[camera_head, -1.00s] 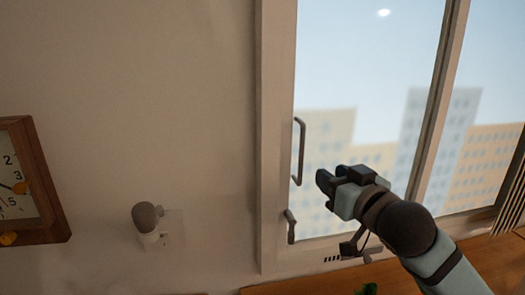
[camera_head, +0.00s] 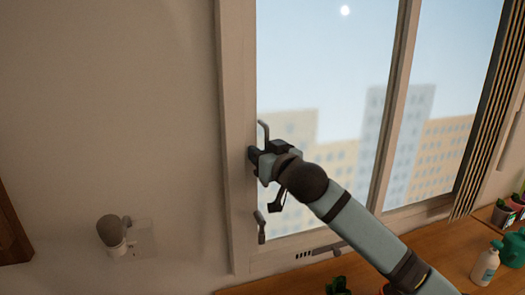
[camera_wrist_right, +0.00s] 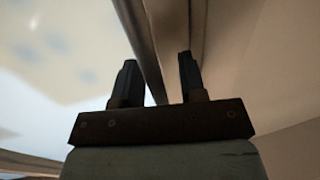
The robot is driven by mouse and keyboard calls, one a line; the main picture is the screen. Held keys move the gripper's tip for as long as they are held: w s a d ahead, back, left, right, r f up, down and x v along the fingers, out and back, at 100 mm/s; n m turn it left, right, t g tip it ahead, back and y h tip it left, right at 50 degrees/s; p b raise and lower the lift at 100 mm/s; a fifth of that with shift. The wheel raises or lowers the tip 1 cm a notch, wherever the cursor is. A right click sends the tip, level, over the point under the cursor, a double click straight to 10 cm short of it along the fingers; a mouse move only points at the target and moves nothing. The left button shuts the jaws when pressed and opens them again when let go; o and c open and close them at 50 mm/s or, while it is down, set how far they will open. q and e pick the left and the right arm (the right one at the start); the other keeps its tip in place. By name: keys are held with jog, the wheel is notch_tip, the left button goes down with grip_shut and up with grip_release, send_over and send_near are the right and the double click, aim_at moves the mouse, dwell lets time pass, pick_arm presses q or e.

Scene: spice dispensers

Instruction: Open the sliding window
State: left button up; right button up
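The sliding window (camera_head: 330,60) has a pale frame and a grey vertical bar handle (camera_head: 265,131) at its left edge. My left gripper is not in view.
A wooden sill (camera_head: 440,245) runs below the window, with a white bottle (camera_head: 485,265), a green watering can (camera_head: 514,248) and potted plants at the right. Blinds (camera_head: 490,125) hang at the right.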

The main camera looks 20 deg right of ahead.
aim_at(349, 136)
jog(key=shift+w, duration=0.1)
grip_shut()
jog(key=d+p, duration=0.2)
jog(key=d, duration=0.6)
jog(key=d+p, duration=0.2)
jog(key=d, duration=0.7)
jog(key=w+d+p, duration=0.1)
jog(key=d+p, duration=0.1)
jog(key=d, duration=0.7)
jog(key=shift+r, duration=0.1)
jog(key=shift+d, duration=0.6)
grip_release()
jog(key=shift+s, duration=0.1)
